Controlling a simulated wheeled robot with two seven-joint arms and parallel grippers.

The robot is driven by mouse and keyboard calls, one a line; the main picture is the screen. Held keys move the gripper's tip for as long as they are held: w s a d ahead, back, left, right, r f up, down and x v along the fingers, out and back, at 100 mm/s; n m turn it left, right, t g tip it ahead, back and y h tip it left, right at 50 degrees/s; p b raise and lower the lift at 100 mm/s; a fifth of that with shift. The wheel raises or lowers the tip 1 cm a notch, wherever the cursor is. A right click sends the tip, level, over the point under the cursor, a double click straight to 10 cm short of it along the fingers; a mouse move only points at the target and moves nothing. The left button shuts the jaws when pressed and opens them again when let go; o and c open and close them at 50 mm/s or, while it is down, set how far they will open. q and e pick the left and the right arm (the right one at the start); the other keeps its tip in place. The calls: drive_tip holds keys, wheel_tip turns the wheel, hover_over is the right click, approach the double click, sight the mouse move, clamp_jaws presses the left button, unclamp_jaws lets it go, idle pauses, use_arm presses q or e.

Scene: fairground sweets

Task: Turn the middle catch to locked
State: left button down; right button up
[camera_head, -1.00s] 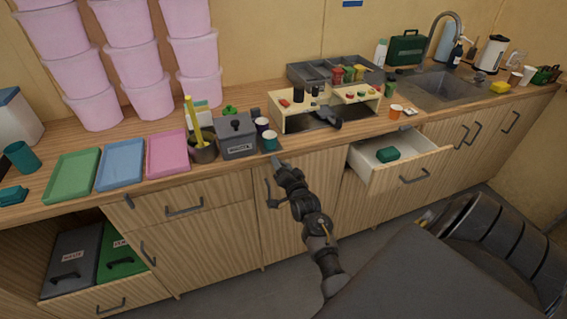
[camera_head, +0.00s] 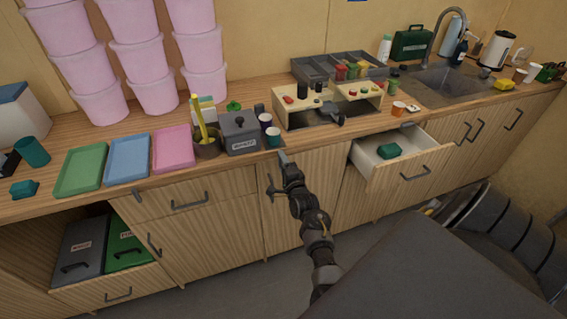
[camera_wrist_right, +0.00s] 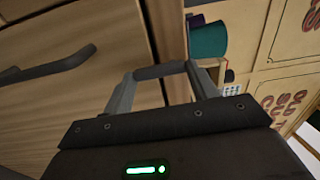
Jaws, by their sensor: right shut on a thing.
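The middle catch is at the counter's front edge, at the top of the middle cupboard door (camera_head: 318,185). My right gripper (camera_head: 283,158) is at that spot in the head view and covers most of it. In the right wrist view the two fingers of my right gripper (camera_wrist_right: 162,85) stand apart, with a dark bar, the catch's lever (camera_wrist_right: 160,71), held between their tips. Which way the lever points is hard to tell. Another small grey catch (camera_head: 137,194) sits above the left drawer. My left gripper is not in view.
A teal cup (camera_head: 273,140) stands close behind the gripper on the worktop, beside a grey lidded box (camera_head: 239,145). An open drawer (camera_head: 385,178) with a green object juts out to the right. Coloured trays (camera_head: 82,170) lie at left.

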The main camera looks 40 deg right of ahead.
idle(0.4)
drive_tip(key=o, duration=1)
drive_tip(key=shift+a, duration=0.1)
